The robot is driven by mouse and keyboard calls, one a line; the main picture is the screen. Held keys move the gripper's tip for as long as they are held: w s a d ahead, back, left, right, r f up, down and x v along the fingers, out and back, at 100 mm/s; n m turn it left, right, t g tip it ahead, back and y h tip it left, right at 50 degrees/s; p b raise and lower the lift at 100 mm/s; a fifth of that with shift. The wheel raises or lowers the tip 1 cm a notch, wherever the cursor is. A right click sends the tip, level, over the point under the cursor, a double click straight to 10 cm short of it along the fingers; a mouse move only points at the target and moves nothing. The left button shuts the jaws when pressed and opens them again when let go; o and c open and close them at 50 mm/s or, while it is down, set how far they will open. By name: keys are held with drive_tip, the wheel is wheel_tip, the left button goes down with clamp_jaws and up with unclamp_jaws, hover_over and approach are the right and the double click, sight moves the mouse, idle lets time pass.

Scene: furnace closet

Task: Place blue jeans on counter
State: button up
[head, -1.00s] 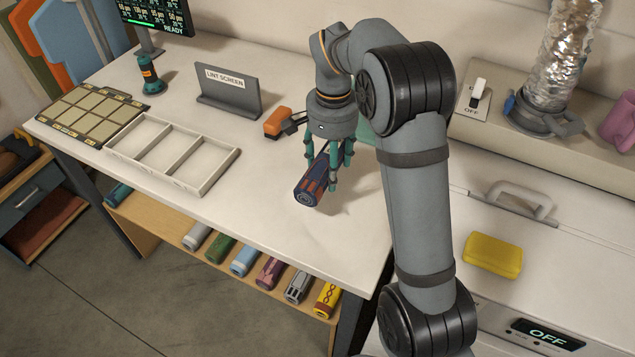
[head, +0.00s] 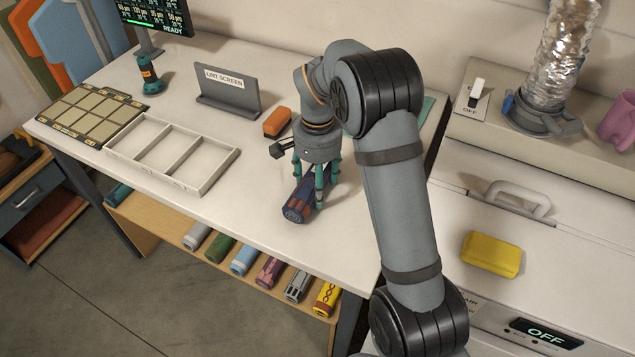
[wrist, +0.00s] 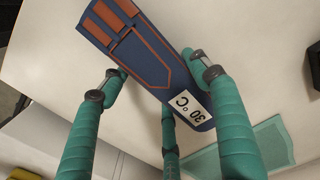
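The blue jeans (head: 298,205) are a dark blue roll with orange-brown stitching and a white 30°C label, seen in the wrist view (wrist: 150,60). My gripper (head: 317,190) points down with its teal fingers around the roll. In the wrist view the fingertips (wrist: 152,75) sit close against both sides of the jeans, and a third finger is at the labelled end. The roll is low over the white counter (head: 240,255), near its front edge. I cannot tell whether its underside touches the surface.
A white divided tray (head: 172,153), a grid panel (head: 88,112) and a lint screen stand (head: 228,92) are on the left. An orange-and-black tool (head: 277,122) lies just behind my gripper. Several rolled garments (head: 243,260) fill the shelf below. A yellow sponge (head: 492,254) is right.

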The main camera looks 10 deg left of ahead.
drive_tip(key=o, duration=0.5)
drive_tip(key=shift+c, duration=0.2)
wheel_tip(320, 180, up, 12)
drive_tip(key=p, duration=0.1)
drive_tip(key=shift+r, duration=0.2)
